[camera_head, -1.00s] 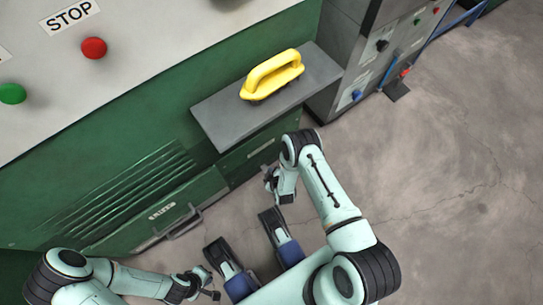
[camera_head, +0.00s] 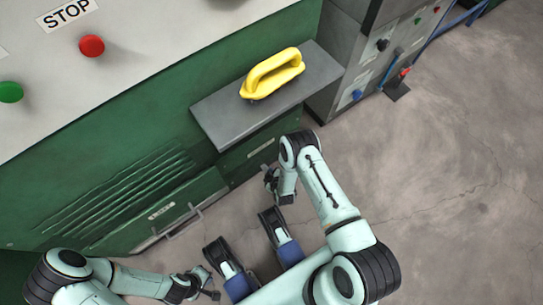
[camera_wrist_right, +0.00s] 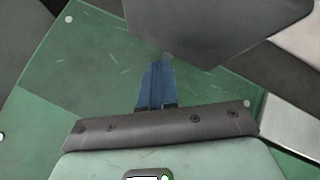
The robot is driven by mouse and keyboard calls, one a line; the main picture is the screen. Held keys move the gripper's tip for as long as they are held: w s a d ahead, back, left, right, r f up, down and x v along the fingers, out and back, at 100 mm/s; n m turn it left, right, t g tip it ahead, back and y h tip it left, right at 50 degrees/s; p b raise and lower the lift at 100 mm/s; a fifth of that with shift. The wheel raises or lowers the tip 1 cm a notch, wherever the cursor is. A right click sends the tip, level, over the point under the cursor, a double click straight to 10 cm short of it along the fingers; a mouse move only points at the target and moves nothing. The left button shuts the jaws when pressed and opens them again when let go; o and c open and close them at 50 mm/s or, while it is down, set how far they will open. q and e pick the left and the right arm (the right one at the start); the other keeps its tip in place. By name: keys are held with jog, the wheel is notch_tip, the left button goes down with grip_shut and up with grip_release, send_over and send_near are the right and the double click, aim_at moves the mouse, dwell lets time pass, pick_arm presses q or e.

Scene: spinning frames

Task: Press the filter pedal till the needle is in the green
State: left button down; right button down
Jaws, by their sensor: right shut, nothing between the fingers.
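My right gripper (camera_head: 271,180) is low in front of the green machine, below the grey shelf. In the right wrist view its blue fingers (camera_wrist_right: 157,82) are together and empty, in front of a scratched green panel (camera_wrist_right: 60,85). A dark grey plate-like shape (camera_wrist_right: 215,25) is just beyond the fingertips; I cannot tell whether they touch it or what it is. I cannot make out the filter pedal for certain, and no gauge needle shows. My left gripper (camera_head: 208,288) is small at the bottom of the head view, and its jaws are unclear.
A yellow-handled tool (camera_head: 272,75) lies on the grey shelf (camera_head: 225,110) jutting from the green machine (camera_head: 110,140). A red button (camera_head: 92,46) under a STOP label and a green button (camera_head: 10,92) are on its top. A grey cabinet (camera_head: 350,60) stands beyond; floor at right is open.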

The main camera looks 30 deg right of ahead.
jog(key=shift+s+f+b, duration=0.1)
jog(key=shift+f+b, duration=0.35)
jog(key=shift+f, duration=0.6)
dwell(1.4)
jog(key=shift+r, duration=0.15)
jog(key=shift+s+r+p, duration=0.1)
jog(key=shift+r+p, duration=0.85)
jog(key=shift+p, duration=0.2)
jog(key=shift+r, duration=0.35)
jog(key=shift+r, duration=0.1)
jog(key=r+p, duration=0.4)
jog(key=r, duration=0.1)
jog(key=shift+w, duration=0.25)
jog(key=shift+f, duration=0.1)
